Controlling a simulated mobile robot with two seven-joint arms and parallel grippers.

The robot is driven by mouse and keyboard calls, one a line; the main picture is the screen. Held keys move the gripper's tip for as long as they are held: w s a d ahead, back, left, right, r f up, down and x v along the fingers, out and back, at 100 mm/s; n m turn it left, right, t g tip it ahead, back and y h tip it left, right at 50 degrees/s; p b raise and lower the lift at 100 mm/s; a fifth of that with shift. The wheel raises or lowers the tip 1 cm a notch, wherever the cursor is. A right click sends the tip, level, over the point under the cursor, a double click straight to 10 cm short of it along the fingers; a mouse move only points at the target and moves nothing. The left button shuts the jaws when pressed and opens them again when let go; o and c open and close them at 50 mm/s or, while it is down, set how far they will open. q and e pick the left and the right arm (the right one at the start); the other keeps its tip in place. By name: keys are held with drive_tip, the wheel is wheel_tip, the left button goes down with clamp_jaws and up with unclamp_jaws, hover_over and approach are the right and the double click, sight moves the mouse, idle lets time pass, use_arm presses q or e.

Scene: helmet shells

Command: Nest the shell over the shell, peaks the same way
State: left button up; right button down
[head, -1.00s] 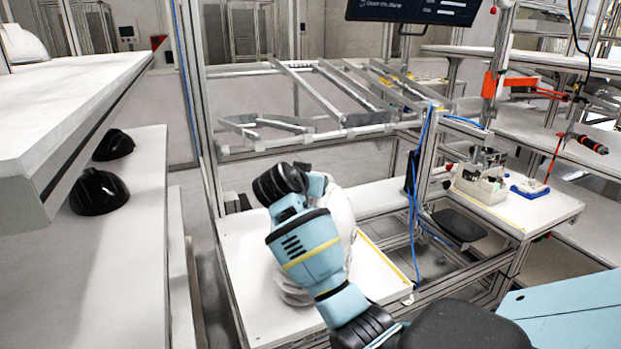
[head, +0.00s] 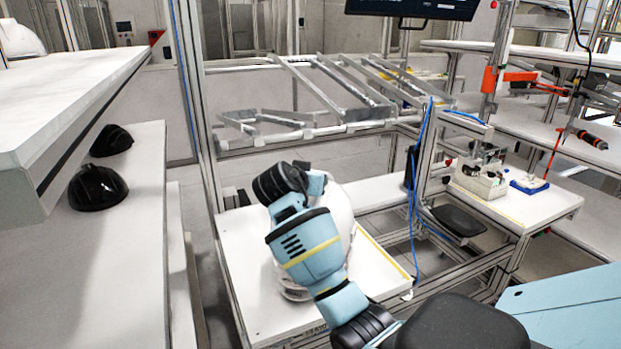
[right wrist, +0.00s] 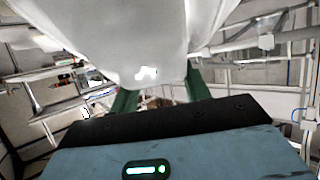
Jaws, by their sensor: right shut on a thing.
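A white helmet shell (head: 341,207) shows behind my right arm over the white worktable (head: 245,250). In the right wrist view the white shell (right wrist: 140,40) fills the top middle, between the two green fingers of my right gripper (right wrist: 160,92), which is shut on it. In the head view my right forearm and wrist cover most of the shell and the gripper's fingers. A white curved part (head: 292,290) shows low beside the arm, near the tabletop. I cannot tell whether it is a second shell or the same one, nor which way the peaks point. My left gripper is out of view.
Two black shells (head: 97,188) (head: 111,141) lie on the lower left shelf. A white shell (head: 20,40) stands on the upper left shelf (head: 75,75). A metal rack (head: 330,125) is behind the table. A small bin (head: 482,182) stands on the right bench.

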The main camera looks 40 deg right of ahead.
drive_tip(key=shift+f, duration=1.1)
drive_tip(key=c, duration=0.6)
unclamp_jaws()
drive_tip(key=shift+f, duration=0.1)
drive_tip(key=v, duration=0.8)
idle(0.7)
